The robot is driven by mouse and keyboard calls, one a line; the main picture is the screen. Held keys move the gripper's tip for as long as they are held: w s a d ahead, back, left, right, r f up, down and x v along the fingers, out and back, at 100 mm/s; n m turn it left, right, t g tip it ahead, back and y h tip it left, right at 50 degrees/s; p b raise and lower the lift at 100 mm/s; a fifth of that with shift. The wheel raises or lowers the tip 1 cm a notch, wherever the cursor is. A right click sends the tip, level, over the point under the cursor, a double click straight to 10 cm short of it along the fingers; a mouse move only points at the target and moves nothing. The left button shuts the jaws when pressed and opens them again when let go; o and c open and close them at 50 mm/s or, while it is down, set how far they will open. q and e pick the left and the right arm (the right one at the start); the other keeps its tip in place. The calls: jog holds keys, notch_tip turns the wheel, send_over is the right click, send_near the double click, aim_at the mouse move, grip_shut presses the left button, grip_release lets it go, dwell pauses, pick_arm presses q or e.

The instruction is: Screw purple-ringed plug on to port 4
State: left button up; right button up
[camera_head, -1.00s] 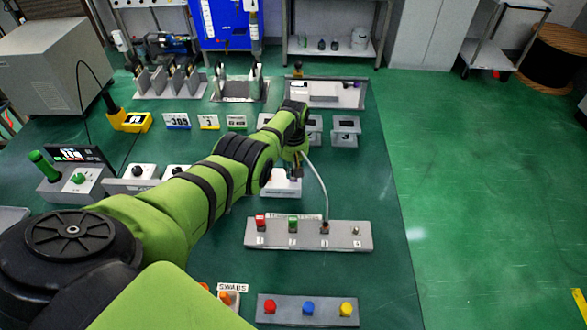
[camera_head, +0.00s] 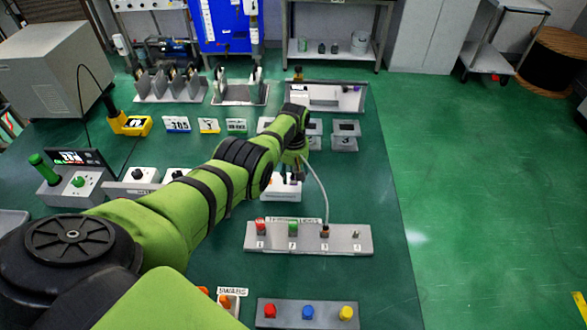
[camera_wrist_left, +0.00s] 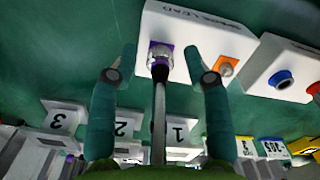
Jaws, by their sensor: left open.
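The purple-ringed plug (camera_wrist_left: 160,61) sits on a white box labelled "LOAD" (camera_wrist_left: 193,22) in the left wrist view. It has a metal body, and a grey stem or cable runs from it down the picture. My left gripper (camera_wrist_left: 160,62) is open, with one finger on each side of the plug and visible gaps to both. In the head view my left gripper (camera_head: 293,172) is over the white box (camera_head: 281,191) and hides the plug. Port 4 (camera_head: 356,234) is a bare metal stub at the right end of the grey strip (camera_head: 341,245). My right gripper is out of view.
Ports 1 and 2 carry a red cap (camera_head: 261,225) and a green cap (camera_head: 293,227). A brown plug (camera_head: 325,231) with a pale cable stands on port 3. An orange-ringed connector (camera_wrist_left: 226,67) is beside the purple-ringed plug. A button panel (camera_head: 307,311) lies in front.

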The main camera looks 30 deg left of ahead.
pick_arm(q)
jog(key=shift+r, duration=0.15)
notch_tip(320, 180, up, 12)
dwell(0.5)
jog(key=shift+f, duration=0.2)
